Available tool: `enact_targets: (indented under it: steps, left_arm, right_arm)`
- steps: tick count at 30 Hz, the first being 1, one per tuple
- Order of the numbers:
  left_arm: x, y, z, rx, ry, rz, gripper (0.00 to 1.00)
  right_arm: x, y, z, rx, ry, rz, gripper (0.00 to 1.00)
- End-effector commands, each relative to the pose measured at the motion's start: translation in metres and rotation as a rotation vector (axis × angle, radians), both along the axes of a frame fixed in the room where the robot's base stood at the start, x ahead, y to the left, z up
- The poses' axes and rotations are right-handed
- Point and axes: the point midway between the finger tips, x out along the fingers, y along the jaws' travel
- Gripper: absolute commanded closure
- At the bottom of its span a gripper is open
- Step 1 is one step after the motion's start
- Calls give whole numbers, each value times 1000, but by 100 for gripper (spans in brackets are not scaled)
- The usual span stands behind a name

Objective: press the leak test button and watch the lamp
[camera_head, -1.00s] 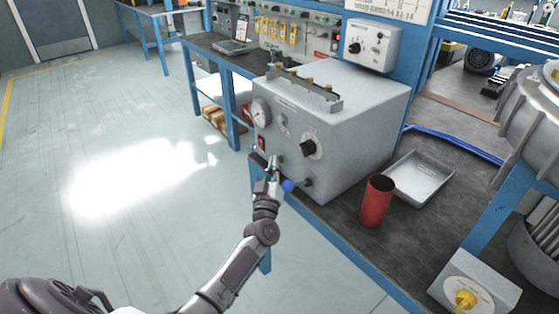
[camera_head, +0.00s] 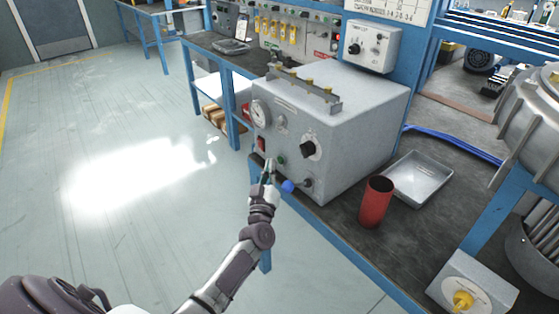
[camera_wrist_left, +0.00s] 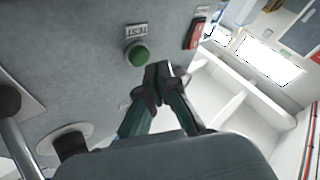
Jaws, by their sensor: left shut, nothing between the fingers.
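The grey leak test box (camera_head: 345,125) stands on the bench with its front panel facing left. The green button (camera_head: 281,160) sits low on that panel; in the left wrist view the green button (camera_wrist_left: 138,55) lies under a TEST label. My left gripper (camera_head: 268,166) is shut and empty, just left of the button in the head view. In the left wrist view my left fingertips (camera_wrist_left: 158,72) are together, to the lower right of the button; whether they touch the panel I cannot tell. I cannot make out a lit lamp on the box. My right gripper is not in view.
The panel also has a gauge (camera_head: 260,113), a red switch (camera_head: 261,144), a black knob (camera_head: 308,148) and a blue knob (camera_head: 288,186). A red cup (camera_head: 376,202) and a metal tray (camera_head: 420,178) stand right of the box. Floor to the left is clear.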

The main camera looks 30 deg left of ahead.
Motion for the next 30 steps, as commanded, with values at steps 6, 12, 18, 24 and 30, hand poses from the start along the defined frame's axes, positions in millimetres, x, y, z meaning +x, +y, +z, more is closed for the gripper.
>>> enact_targets:
  steps: [6,12,18,24,30]
  left_arm:
    - [-14,6,2,1,2,1,100]
    - [-33,14,2,1,2,1,100]
    - [-45,19,1,1,0,0,100]
    - [-46,19,0,0,-1,0,100]
    - [-46,19,0,0,0,0,100]
  right_arm:
    - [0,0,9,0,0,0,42]
    - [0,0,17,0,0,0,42]
    - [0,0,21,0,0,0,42]
    - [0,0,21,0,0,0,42]
    - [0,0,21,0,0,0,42]
